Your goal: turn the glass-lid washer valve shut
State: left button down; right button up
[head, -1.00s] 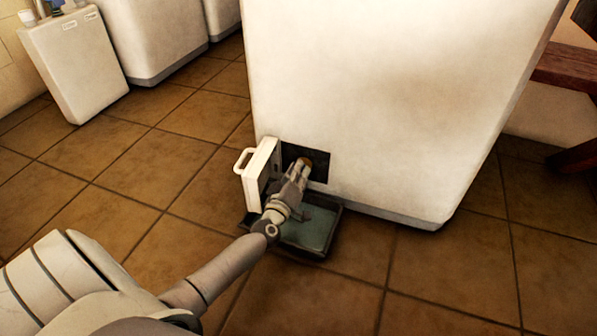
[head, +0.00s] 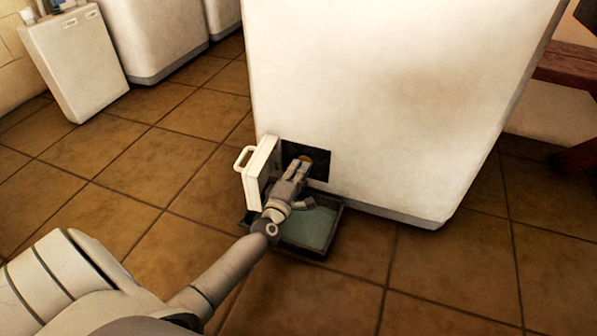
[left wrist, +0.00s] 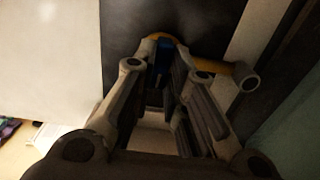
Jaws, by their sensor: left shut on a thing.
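The washer (head: 390,100) is a large white cabinet with a dark square opening (head: 321,163) low on its front. An orange-yellow valve (head: 307,159) sits inside this opening. My left gripper (head: 300,166) reaches into the opening and is shut on the valve. In the left wrist view, the valve (left wrist: 222,66) shows as a yellow ring and an arm sticking out to the right, against a dark panel. A blue part (left wrist: 163,55) shows between the fingertips. The fingers hide part of the valve. My right gripper is not in view.
The white flap (head: 258,172) with a handle stands open just left of my gripper. A dark shallow tray (head: 336,226) with greenish content lies on the tiled floor below the opening. Other white cabinets (head: 75,65) stand at the upper left. Floor to the left and front is clear.

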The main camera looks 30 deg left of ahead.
pick_arm(q)
jog(key=shift+n, duration=0.3)
jog(key=c, duration=1.5)
grip_release()
jog(key=shift+o, duration=0.2)
